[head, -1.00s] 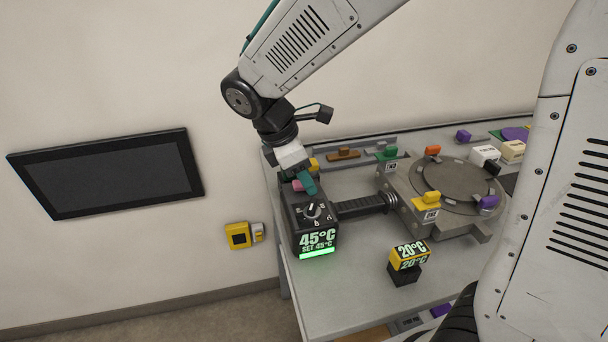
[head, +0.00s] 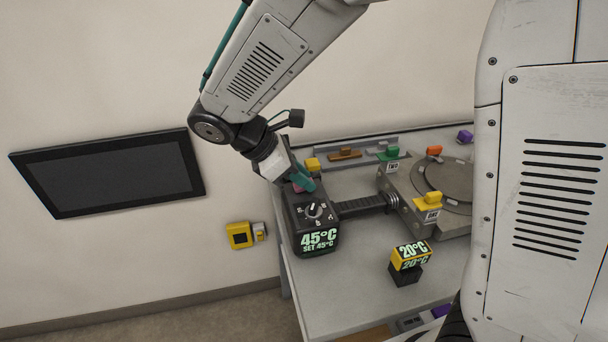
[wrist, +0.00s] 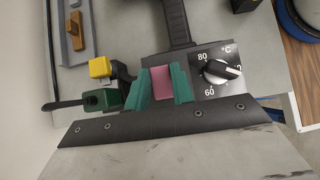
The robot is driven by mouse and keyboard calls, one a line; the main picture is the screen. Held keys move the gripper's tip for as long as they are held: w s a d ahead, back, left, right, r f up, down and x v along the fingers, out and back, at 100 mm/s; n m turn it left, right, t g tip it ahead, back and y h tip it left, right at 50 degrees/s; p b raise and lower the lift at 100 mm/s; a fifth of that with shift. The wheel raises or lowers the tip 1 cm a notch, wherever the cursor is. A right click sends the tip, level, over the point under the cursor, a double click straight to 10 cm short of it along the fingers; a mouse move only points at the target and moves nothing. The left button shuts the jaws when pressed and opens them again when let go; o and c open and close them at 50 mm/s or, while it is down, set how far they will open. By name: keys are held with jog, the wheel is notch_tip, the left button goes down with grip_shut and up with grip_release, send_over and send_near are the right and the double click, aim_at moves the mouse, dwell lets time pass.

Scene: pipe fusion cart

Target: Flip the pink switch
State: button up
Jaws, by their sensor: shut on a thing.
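The pink switch (wrist: 162,82) is on top of the black heater box (head: 318,222), beside the white-marked temperature dial (wrist: 221,70). My gripper (wrist: 163,86) has its teal fingers on both sides of the switch and is shut on it. In the head view my gripper (head: 302,182) reaches down at the back left of the box, and the teal fingers hide most of the pink. The box display reads 45°C, set 45°C, with no lit green bar below it. The switch's exact tilt cannot be told.
A yellow block (head: 312,164) stands just behind the box. A round clamp plate (head: 443,196) with coloured handles lies to the right. A small 20°C display (head: 410,256) stands at the front. The front tabletop is mostly clear.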

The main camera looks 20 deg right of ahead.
jog(key=o, duration=1)
jog(key=v, duration=0.8)
jog(key=shift+a+f, duration=0.1)
jog(key=shift+f, duration=0.05)
